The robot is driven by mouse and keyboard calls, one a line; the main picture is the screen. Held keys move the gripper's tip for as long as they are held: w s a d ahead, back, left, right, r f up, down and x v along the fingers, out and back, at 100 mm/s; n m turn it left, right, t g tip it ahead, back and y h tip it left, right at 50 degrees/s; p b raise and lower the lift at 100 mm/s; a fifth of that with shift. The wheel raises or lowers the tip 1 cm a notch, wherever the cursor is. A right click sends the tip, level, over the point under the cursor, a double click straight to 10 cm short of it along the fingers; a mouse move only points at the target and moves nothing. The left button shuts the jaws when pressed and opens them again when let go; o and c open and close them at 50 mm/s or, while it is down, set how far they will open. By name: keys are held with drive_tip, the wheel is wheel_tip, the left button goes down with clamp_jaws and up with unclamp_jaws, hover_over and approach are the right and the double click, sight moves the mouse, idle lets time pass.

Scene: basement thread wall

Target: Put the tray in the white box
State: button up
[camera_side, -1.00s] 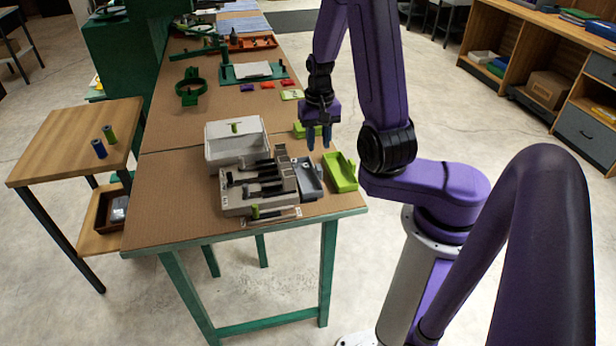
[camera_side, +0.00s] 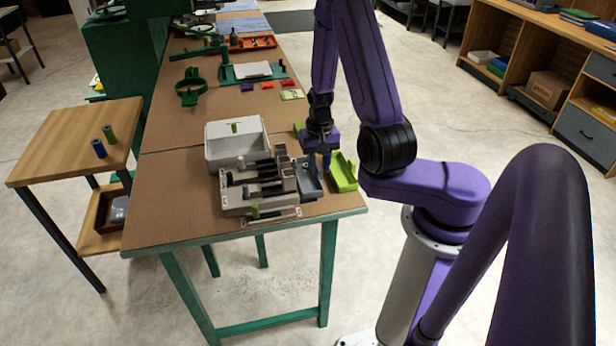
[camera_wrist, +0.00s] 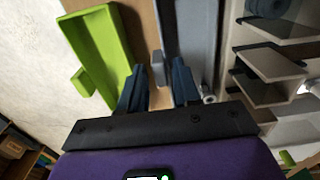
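A grey tray (camera_side: 309,182) lies on the bench between a grey slotted rack and a lime green tray (camera_side: 346,178). I cannot tell which tray the task means. The white box (camera_side: 236,152) stands behind the rack, to the left. My gripper (camera_side: 319,162) points down over the far end of the grey tray. In the wrist view my gripper (camera_wrist: 159,88) is open, with a small grey tab (camera_wrist: 157,68) between its blue fingers. The tab sits beside the grey tray (camera_wrist: 197,40). The lime tray (camera_wrist: 103,50) is left of the fingers. Contact is unclear.
The slotted rack (camera_side: 258,190) with black levers stands close left of the grey tray. A green item (camera_side: 299,129) is partly hidden behind my gripper. Small coloured pieces and a green fixture (camera_side: 190,88) lie farther back. Brown bench top is clear at front left.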

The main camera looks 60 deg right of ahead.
sight(319, 167)
drive_tip(key=shift+f, duration=0.1)
clamp_jaws()
drive_tip(key=shift+r, duration=2.55)
wheel_tip(319, 167, up, 8)
drive_tip(key=w+m, duration=0.9)
drive_tip(key=w, duration=0.3)
drive_tip(key=w+a+f+m, duration=0.1)
drive_tip(key=w+a+m, duration=0.5)
drive_tip(key=w+m, duration=0.4)
drive_tip(key=shift+n, duration=0.5)
drive_tip(key=shift+w+a+f, duration=0.1)
drive_tip(key=shift+w+f, duration=0.05)
drive_tip(key=shift+f, duration=1.2)
drive_tip(key=shift+w+f, duration=0.2)
drive_tip(key=shift+f, duration=1.1)
drive_tip(key=shift+w+a+f, duration=0.1)
drive_tip(key=shift+w+f, duration=0.05)
drive_tip(key=shift+f, duration=1.2)
